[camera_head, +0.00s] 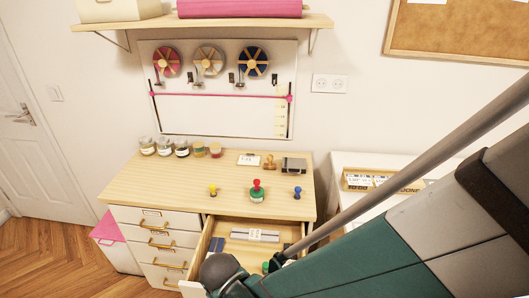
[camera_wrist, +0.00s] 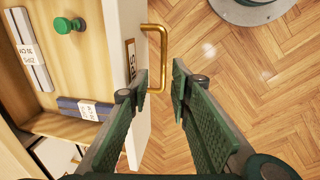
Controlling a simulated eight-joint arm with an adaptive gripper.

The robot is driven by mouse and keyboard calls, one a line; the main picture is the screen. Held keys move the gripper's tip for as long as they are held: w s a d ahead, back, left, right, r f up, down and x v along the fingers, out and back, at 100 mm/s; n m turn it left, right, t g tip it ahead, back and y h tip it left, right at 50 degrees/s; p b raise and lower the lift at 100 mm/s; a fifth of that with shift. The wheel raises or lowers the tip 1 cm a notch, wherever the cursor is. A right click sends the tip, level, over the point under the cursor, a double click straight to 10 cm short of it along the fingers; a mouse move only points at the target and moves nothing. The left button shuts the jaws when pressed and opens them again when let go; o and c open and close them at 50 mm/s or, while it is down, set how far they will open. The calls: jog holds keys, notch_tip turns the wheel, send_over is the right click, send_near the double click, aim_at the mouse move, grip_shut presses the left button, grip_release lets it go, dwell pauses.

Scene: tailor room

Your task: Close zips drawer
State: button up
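An open drawer (camera_wrist: 75,70) of the wooden-topped desk holds grey and dark blue labelled bundles and a green knob-shaped item (camera_wrist: 65,25). My gripper (camera_wrist: 157,88) is open and empty in the wrist view. Its left finger overlaps the drawer front, its right finger is over the floor, and the handle appears between and beyond the tips. Contact cannot be told.
The desk top (camera_head: 150,180) holds jars, stamps and a dark box. Shut drawers with brass handles (camera_head: 168,225) stand to the left. A white table with a wooden tray (camera_head: 355,178) is to the right.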

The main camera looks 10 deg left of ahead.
jog(key=r, duration=0.1)
jog(key=s+d+r+p, duration=0.1)
jog(key=r, duration=0.1)
jog(key=d+r, duration=0.1)
jog(key=shift+s+d+r+p, duration=0.15)
jog(key=shift+s+d+p, duration=0.05)
jog(key=shift+p, duration=0.1)
dwell(0.5)
jog(key=shift+w+f+b, duration=0.25)
jog(key=shift+f+b, duration=0.2)
jog(key=shift+f, duration=0.85)
jog(key=shift+w+f+b, duration=0.25)
jog(key=shift+f+b, duration=0.2)
jog(key=shift+f, duration=0.8)
jog(key=shift+w+f+b, duration=0.25)
jog(key=shift+f+b, duration=0.2)
jog(key=shift+f, duration=0.85)
grip_shut()
